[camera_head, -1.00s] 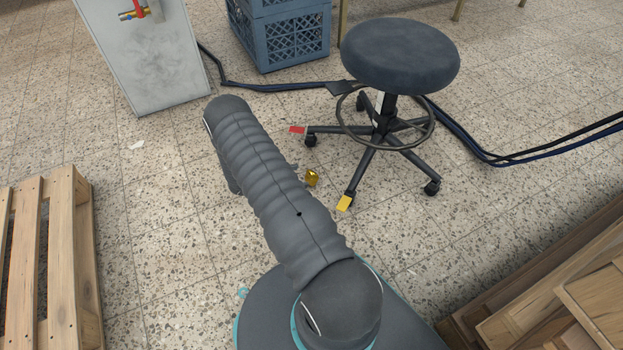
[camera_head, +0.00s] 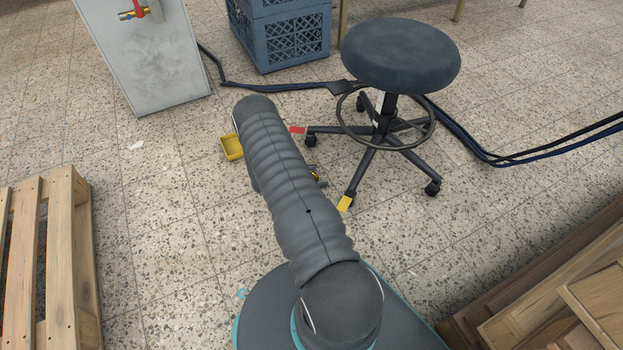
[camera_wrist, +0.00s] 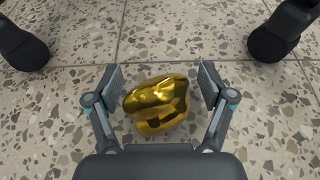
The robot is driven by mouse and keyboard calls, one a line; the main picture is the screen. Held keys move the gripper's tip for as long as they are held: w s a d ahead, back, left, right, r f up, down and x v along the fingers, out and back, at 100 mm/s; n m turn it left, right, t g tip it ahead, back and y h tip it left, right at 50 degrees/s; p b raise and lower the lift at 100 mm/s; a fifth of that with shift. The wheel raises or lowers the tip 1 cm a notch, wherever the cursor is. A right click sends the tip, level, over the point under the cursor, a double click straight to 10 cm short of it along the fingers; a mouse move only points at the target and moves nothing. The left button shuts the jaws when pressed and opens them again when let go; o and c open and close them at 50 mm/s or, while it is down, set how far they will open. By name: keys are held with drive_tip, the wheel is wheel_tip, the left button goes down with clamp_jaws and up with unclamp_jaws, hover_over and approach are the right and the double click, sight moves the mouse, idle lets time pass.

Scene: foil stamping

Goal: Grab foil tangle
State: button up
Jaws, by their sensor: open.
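The foil tangle (camera_wrist: 158,106) is a shiny, crumpled gold lump on the speckled floor. In the wrist view it lies between the two open fingers of my gripper (camera_wrist: 160,88). A gap shows on its left and right sides, narrower at the left finger. In the head view only a small part of the foil tangle (camera_head: 315,175) shows past my arm, by the stool's base. My gripper is mostly hidden behind my arm there.
A wheeled stool (camera_head: 399,58) stands close by, and two of its dark casters (camera_wrist: 283,35) flank the top of the wrist view. A yellow tray (camera_head: 231,147) lies left of my arm. Black cables (camera_head: 500,160), a wooden pallet (camera_head: 62,260) and blue crates (camera_head: 292,38) surround the floor.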

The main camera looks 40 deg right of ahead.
drive_tip(key=c, duration=0.8)
drive_tip(key=shift+c, duration=0.2)
drive_tip(key=shift+r, duration=0.1)
